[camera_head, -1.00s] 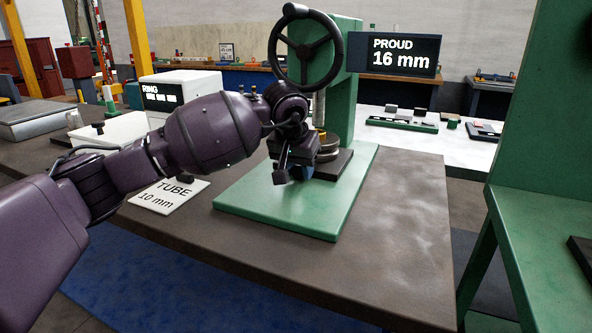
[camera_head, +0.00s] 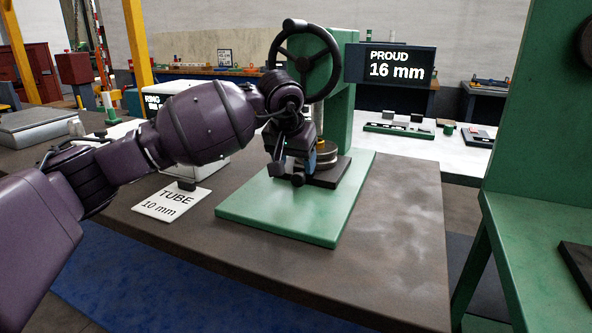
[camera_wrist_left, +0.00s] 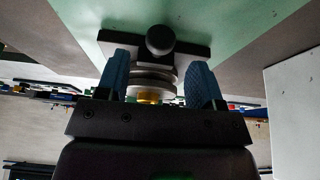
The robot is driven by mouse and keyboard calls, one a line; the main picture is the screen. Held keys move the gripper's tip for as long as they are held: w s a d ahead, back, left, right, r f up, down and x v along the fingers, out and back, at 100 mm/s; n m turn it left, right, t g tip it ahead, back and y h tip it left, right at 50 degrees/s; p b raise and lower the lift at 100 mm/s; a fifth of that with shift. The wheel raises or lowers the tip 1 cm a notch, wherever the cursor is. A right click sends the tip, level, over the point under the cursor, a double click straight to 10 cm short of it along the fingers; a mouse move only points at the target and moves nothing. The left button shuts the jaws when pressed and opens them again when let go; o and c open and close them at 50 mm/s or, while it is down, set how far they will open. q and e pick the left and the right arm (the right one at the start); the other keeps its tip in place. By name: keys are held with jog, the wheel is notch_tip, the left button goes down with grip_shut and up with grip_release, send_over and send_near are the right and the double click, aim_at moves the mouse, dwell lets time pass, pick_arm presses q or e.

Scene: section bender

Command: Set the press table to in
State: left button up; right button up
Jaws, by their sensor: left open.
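The press table is a dark slab (camera_head: 329,172) on the green base of the press (camera_head: 262,205). It also shows in the left wrist view (camera_wrist_left: 196,48). A round black knob (camera_wrist_left: 160,40) at its front edge shows there; in the head view the knob (camera_head: 298,180) is just below my fingers. Steel rings (camera_wrist_left: 152,80) with a brass part sit on the slab. My left gripper (camera_wrist_left: 158,68) is open, its blue fingers either side of the knob's line, with no contact visible. In the head view the left gripper (camera_head: 287,165) is low over the base. My right gripper is not in view.
A black handwheel (camera_head: 308,60) tops the green press column. A display (camera_head: 397,65) reads "PROUD 16 mm". A "TUBE 10 mm" card (camera_head: 172,203) and a white box lie left. The bench's right side is clear. A green frame (camera_head: 540,150) stands at right.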

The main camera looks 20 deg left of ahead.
pick_arm(q)
jog(key=p+v, duration=0.1)
jog(key=v, duration=0.5)
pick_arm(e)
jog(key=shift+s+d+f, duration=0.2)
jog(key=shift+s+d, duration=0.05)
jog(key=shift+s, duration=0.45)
pick_arm(q)
jog(key=shift+s+r, duration=0.1)
jog(key=shift+r, duration=0.05)
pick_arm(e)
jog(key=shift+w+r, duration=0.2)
